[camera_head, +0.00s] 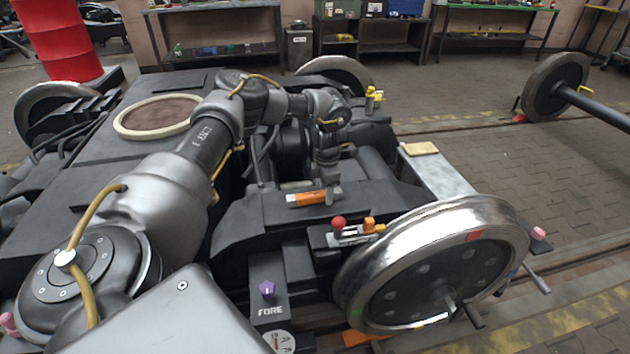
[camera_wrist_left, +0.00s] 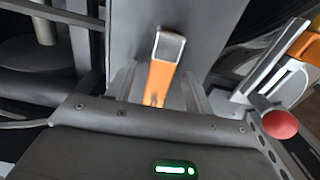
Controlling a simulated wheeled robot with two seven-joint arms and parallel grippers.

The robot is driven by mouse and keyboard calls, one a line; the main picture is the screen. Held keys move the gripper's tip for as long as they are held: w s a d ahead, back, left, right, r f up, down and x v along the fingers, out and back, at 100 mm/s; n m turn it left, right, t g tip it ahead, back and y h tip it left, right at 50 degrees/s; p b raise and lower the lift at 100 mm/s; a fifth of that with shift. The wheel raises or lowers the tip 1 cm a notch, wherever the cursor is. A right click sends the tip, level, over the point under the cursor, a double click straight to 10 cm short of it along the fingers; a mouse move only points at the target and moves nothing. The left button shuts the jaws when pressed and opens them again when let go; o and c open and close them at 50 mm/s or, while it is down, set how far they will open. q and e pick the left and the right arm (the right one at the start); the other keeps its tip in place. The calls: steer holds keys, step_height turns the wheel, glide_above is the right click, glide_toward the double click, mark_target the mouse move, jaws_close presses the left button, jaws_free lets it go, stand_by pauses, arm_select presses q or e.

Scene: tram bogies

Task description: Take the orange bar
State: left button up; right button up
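The part of the bar nearest the palm is hidden by the gripper body. My right gripper is in neither view.
A red-knobbed lever (camera_head: 339,223) and an orange piece (camera_head: 372,224) stand right of the bar, beside a big shiny wheel (camera_head: 440,262). A purple knob (camera_head: 267,288) is nearer me. A yellow pad (camera_head: 420,148) lies on a grey plate behind the wheel.

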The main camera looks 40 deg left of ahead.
arm_select(q)
jaws_close()
steer(key=shift+r, duration=0.1)
